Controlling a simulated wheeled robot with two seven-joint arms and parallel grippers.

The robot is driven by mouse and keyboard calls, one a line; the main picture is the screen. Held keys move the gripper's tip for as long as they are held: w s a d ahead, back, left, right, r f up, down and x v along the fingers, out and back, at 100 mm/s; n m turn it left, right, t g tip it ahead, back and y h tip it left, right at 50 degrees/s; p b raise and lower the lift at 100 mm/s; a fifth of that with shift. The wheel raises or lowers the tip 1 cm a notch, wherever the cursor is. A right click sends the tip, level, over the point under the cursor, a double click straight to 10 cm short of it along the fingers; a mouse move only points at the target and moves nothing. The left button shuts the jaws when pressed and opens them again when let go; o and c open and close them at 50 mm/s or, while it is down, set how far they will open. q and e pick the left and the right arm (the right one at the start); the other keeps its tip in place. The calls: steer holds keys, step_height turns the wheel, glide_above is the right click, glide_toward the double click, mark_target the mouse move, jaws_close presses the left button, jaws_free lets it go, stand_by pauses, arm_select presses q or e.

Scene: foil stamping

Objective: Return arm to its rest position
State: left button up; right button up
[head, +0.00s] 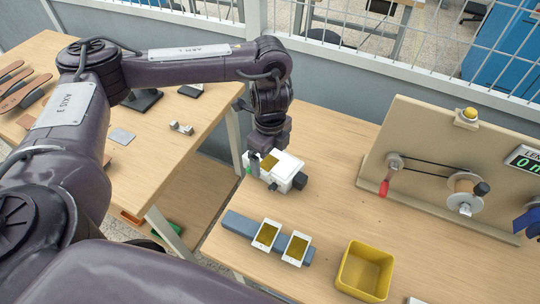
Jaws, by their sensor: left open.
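My left arm reaches in from the left, and its gripper (257,163) points down at the left edge of a small white device (283,171). The gripper is open; I cannot tell whether its fingers touch the device. The device has a gold patch on top and a dark knob on its right side, and the gripper and wrist hide part of it. Two white cards with gold faces, one on the left (267,234) and one on the right (296,248), rest on a blue-grey bar (239,224) in front. My right gripper is not in view.
A yellow bin (365,270) stands at the front of the table. A tan board (428,140) with a red-handled crank, belt and yellow button stands at the right. The left table (150,155) holds small parts, with a gap between the tables. The wood between device and board is clear.

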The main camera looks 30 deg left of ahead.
arm_select(q)
step_height(320, 180, up, 7)
steer(key=p, duration=0.1)
steer(key=shift+f, duration=0.15)
